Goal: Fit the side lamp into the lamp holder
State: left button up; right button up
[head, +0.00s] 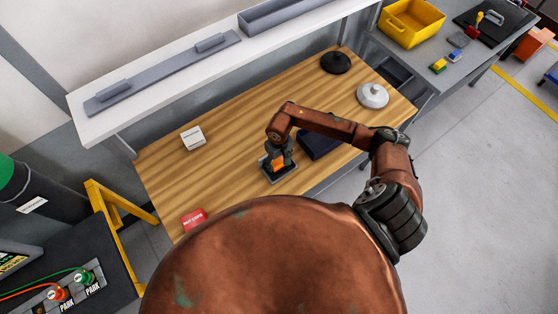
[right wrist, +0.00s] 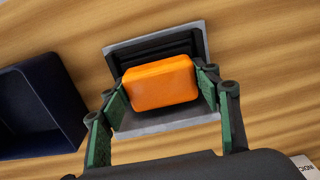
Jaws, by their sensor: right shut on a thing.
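The side lamp is an orange block with rounded edges (right wrist: 160,84), held between the green pads of my right gripper (right wrist: 163,92). In the right wrist view it sits over the black recess of the grey-framed lamp holder (right wrist: 200,40), slightly tilted to the frame. I cannot tell how deep it is in the recess. In the head view the orange lamp (head: 277,161) shows just under my right gripper (head: 278,158), above the holder (head: 284,174) on the wooden table. The gripper covers part of both. My left gripper is not in view.
A dark blue open box (right wrist: 40,105) stands beside the holder. The wooden table (head: 225,170) also carries a white box (head: 193,138), a red box (head: 194,219), a black domed disc (head: 335,62) and a grey domed disc (head: 372,95). A white shelf (head: 160,100) runs behind.

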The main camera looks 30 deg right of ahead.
aim_at(279, 161)
jog(key=shift+f+b, duration=0.25)
jog(key=shift+b, duration=0.2)
jog(key=o, duration=1.2)
jog(key=shift+r+p, duration=0.5)
jog(key=shift+p, duration=0.1)
notch_tip(279, 161, up, 12)
jog(key=b, duration=0.2)
jog(key=shift+f+b, duration=0.2)
jog(key=shift+b, duration=0.1)
